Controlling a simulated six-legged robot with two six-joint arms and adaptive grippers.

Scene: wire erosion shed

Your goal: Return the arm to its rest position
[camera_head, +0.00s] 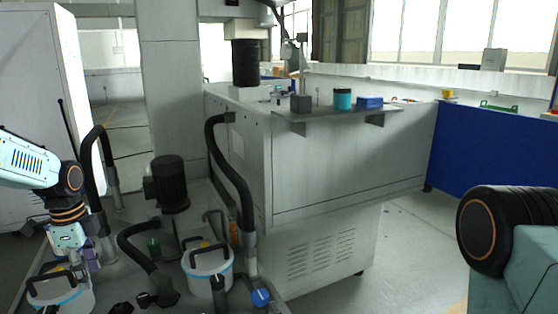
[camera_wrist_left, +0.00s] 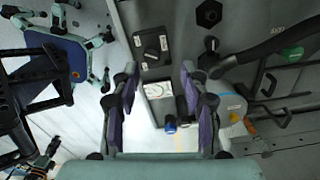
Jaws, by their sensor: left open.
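My left arm (camera_head: 28,160) comes in from the left edge in the head view and bends down at its dark wrist joint. My left gripper (camera_head: 80,262) points down in front of a white bucket (camera_head: 62,292) at the lower left. In the left wrist view the two purple-padded fingers of the left gripper (camera_wrist_left: 161,112) stand well apart with nothing gripped between them. Floor and a grey base with small fittings show below, between the fingers. At the right of the head view only a link of my right arm (camera_head: 510,235) shows; its gripper is out of view.
A grey machine cabinet (camera_head: 320,180) fills the middle. Its shelf (camera_head: 340,116) bears a dark block, a teal cup (camera_head: 342,98) and a blue box (camera_head: 369,102).

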